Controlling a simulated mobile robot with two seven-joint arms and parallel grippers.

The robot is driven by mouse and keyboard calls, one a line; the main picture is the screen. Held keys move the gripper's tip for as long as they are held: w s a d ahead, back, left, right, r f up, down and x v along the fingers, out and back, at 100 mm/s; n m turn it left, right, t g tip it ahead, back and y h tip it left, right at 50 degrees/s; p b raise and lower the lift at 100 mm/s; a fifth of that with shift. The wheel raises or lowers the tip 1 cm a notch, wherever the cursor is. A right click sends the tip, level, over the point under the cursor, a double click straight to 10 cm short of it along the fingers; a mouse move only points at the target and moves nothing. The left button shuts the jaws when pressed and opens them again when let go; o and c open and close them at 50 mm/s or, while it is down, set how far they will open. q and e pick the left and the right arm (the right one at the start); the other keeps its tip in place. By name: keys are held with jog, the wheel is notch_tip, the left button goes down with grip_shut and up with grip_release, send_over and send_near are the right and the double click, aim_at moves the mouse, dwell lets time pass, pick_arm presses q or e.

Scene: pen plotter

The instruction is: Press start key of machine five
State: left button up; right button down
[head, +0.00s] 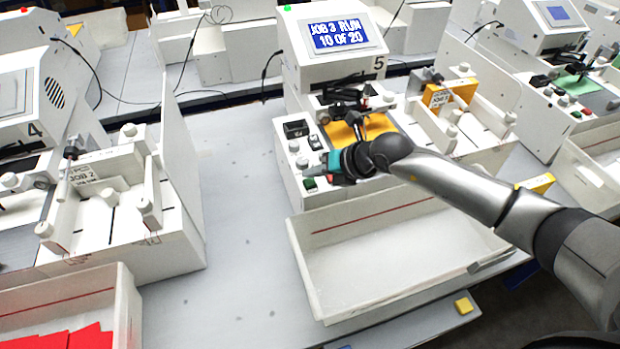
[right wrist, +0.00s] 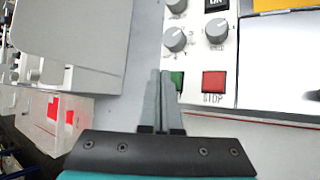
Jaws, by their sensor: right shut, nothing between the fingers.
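Machine five (head: 333,72) stands at the centre of the head view, marked 5. In the right wrist view the green key (right wrist: 178,78) is partly hidden behind my fingers, left of the red STOP key (right wrist: 214,82). My right gripper (head: 316,173) is shut and empty. Its fingertips (right wrist: 160,73) are by the green key; I cannot tell whether they touch it. My left gripper is not in view.
An empty white tray (head: 318,285) stands in front of machine five. Machine 4 (head: 28,85) is at left, another machine (head: 545,25) at right. Knobs (right wrist: 176,40) and an ON switch (right wrist: 216,5) sit near the keys. The table left of machine five is clear.

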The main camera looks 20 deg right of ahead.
aim_at(314, 184)
jog(key=shift+r, duration=0.1)
notch_tip(314, 184, up, 5)
jog(key=p, duration=0.5)
dwell(0.7)
